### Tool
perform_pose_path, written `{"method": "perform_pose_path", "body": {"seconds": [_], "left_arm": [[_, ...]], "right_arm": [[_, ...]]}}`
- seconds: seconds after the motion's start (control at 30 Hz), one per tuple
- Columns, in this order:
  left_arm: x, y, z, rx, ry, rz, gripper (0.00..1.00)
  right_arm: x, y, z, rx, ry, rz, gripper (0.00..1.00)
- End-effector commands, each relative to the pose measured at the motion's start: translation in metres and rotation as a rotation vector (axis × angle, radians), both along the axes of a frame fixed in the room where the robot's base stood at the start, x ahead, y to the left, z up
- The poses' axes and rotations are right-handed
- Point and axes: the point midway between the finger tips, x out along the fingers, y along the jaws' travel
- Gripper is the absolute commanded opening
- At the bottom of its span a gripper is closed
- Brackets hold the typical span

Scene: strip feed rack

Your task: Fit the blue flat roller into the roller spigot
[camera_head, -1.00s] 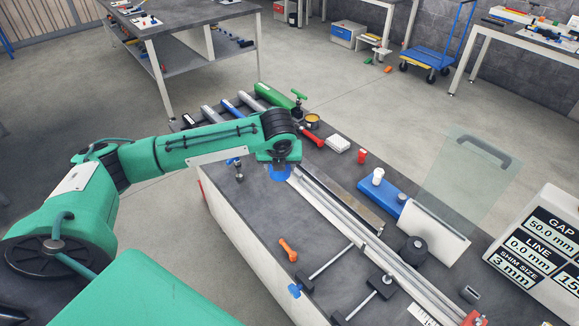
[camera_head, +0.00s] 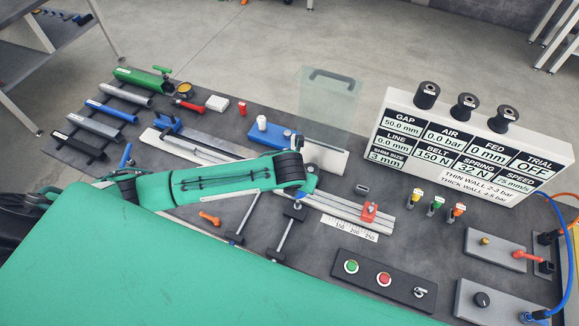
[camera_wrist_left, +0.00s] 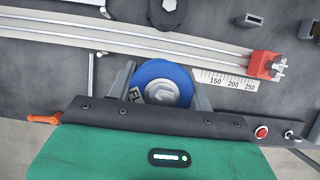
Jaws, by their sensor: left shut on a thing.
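The blue flat roller (camera_wrist_left: 160,84) is a round disc with a grey centre and a white label. My left gripper (camera_wrist_left: 162,97) is shut on it, with a finger on each side. In the head view my left gripper (camera_head: 305,186) is over the long rail (camera_head: 340,206), left of the red end stop (camera_head: 370,212). The arm hides most of the roller there. A black round part (camera_wrist_left: 168,12) sits beyond the rail in the wrist view. I cannot tell which part is the roller spigot. My right gripper is out of view.
Two rods with black blocks (camera_head: 295,212) lie in front of the rail. An orange-handled tool (camera_head: 210,218) lies to their left. A button panel (camera_head: 383,280) is in front. The display box (camera_head: 475,135) and a clear upright guard (camera_head: 330,105) stand behind.

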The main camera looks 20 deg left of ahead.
Motion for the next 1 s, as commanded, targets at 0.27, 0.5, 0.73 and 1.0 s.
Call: {"method": "perform_pose_path", "body": {"seconds": [0.27, 0.5, 0.73, 1.0], "left_arm": [[-0.001, -0.001, 0.0, -0.001, -0.001, -0.004, 0.23], [-0.001, -0.001, 0.0, 0.0, -0.002, -0.003, 0.23], [-0.001, -0.001, -0.016, 0.0, -0.001, -0.002, 0.23], [-0.001, -0.001, -0.042, -0.001, -0.001, -0.002, 0.23]], "right_arm": [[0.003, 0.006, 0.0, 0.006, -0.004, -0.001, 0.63], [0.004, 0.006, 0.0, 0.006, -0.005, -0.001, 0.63], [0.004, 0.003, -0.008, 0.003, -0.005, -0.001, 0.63], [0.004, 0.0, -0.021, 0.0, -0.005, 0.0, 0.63]]}}
